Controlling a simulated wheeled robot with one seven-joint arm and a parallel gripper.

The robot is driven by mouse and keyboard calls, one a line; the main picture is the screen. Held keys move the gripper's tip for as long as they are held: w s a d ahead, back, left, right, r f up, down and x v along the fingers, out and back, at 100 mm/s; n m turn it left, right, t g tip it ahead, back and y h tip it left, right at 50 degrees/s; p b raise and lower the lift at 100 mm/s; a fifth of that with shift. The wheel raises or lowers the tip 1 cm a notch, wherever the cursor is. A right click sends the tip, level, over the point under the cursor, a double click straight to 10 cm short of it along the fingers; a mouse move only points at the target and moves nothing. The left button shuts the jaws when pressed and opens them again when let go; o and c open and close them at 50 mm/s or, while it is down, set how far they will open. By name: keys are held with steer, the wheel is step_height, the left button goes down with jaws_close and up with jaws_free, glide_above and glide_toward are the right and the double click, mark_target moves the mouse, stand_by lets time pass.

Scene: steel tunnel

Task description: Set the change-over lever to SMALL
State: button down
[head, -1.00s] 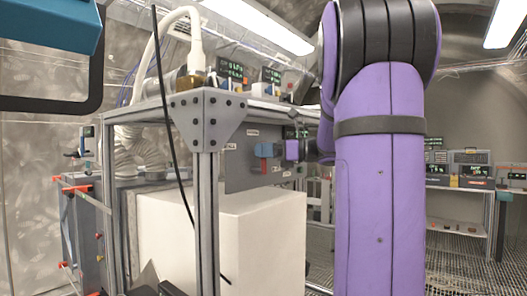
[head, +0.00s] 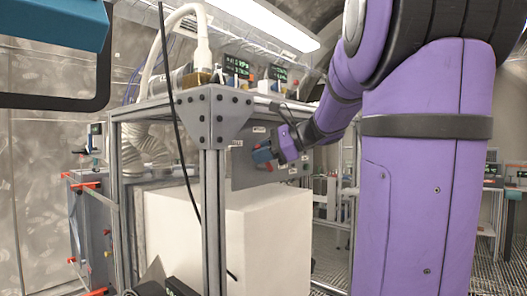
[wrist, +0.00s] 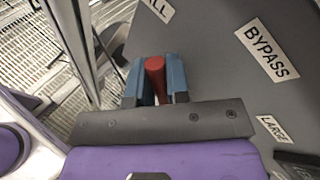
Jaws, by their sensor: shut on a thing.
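The change-over lever's red handle (wrist: 155,78) stands between the two blue fingers of my gripper (wrist: 156,84) in the wrist view. My gripper is shut on it. The fingers hide the lever's base, so its exact setting cannot be told. A label cut off by the top edge, reading "LL" (wrist: 160,8), is just beyond the fingertips. BYPASS (wrist: 267,50) and LARGE (wrist: 274,130) labels are to the right. In the head view my gripper (head: 263,156) is at the grey panel (head: 241,178), tilted, with a bit of red showing below it.
A large white block (head: 250,240) sits below the panel. Devices with green displays (head: 236,68) stand on the frame's top.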

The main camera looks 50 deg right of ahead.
steer(key=shift+a+f+n+h, duration=0.35)
steer(key=shift+n+h, duration=0.15)
steer(key=shift+n, duration=0.1)
steer(key=c, duration=1.1)
jaws_free()
steer(key=shift+s, duration=0.1)
steer(key=v, duration=1)
steer(key=shift+s+r, duration=0.25)
steer(key=shift+r, duration=0.05)
steer(key=shift+d, duration=0.1)
